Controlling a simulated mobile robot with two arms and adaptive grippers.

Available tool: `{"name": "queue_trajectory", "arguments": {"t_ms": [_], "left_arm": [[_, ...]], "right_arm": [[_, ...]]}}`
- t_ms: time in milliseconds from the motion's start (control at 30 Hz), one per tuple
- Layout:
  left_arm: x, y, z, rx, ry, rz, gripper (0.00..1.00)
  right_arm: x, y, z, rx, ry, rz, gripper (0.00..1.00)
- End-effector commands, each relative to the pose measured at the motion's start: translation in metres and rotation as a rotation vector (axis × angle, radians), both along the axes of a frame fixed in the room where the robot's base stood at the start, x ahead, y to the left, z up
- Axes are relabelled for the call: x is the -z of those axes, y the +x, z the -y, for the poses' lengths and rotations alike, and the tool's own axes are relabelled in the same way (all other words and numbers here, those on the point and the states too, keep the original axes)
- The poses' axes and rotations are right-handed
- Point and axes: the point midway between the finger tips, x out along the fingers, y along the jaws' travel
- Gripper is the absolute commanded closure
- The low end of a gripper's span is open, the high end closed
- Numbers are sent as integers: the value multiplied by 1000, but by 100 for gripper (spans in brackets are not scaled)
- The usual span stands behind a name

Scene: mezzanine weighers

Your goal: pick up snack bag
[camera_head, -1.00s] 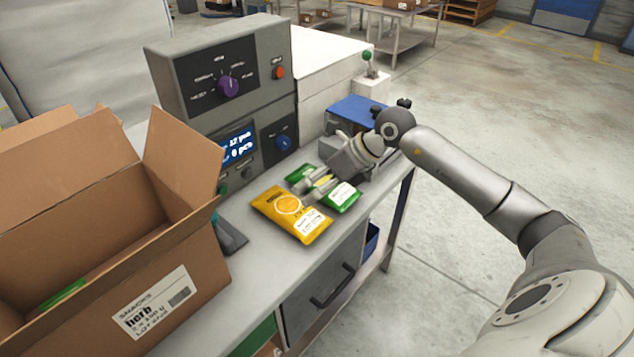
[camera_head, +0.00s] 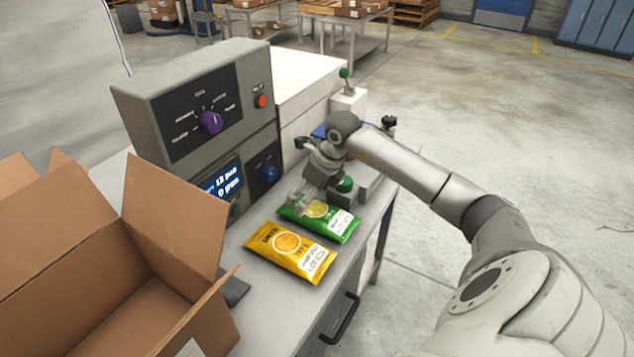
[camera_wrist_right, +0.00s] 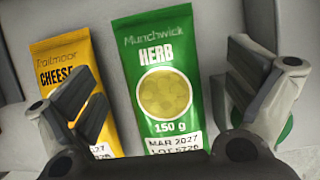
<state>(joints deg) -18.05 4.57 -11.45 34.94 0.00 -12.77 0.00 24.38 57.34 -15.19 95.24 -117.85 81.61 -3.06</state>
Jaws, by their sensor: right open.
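A green "Munchwick Herb" snack bag (camera_head: 335,222) lies flat on the bench, and it also fills the middle of the right wrist view (camera_wrist_right: 160,85). A yellow cheese snack bag (camera_head: 290,252) lies beside it, nearer the box, and its edge shows at left in the wrist view (camera_wrist_right: 75,65). My right gripper (camera_head: 308,205) is over the far left end of the green bag. In the wrist view its fingers (camera_wrist_right: 175,100) are apart, one on each side of the green bag, with the left finger overlapping the yellow bag. I cannot tell its exact height. My left gripper is not seen.
An open cardboard box (camera_head: 170,290) stands at left, close to the bags. A grey control unit (camera_head: 195,110) with a display stands behind them. A green-knobbed device (camera_head: 346,95) stands farther back. The bench's front edge is just right of the bags.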

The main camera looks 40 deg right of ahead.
Motion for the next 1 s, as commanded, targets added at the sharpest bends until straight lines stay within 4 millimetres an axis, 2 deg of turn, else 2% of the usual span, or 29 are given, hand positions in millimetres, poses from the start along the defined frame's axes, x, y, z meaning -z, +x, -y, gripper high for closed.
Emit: {"name": "queue_trajectory", "arguments": {"t_ms": [167, 433, 733, 1000], "left_arm": [[-8, 2, 1, 1, -2, 3, 60], [-21, 30, 4, 1, -7, 46, 60], [-20, 24, 3, 1, -5, 37, 60], [-20, 15, 2, 0, -3, 22, 60]], "right_arm": [[11, 6, -4, -1, 4, 0, 0], [43, 21, -10, 0, 4, 1, 0], [49, 23, -9, -1, -1, 2, 0], [49, 23, -9, -1, -1, 2, 35]]}}
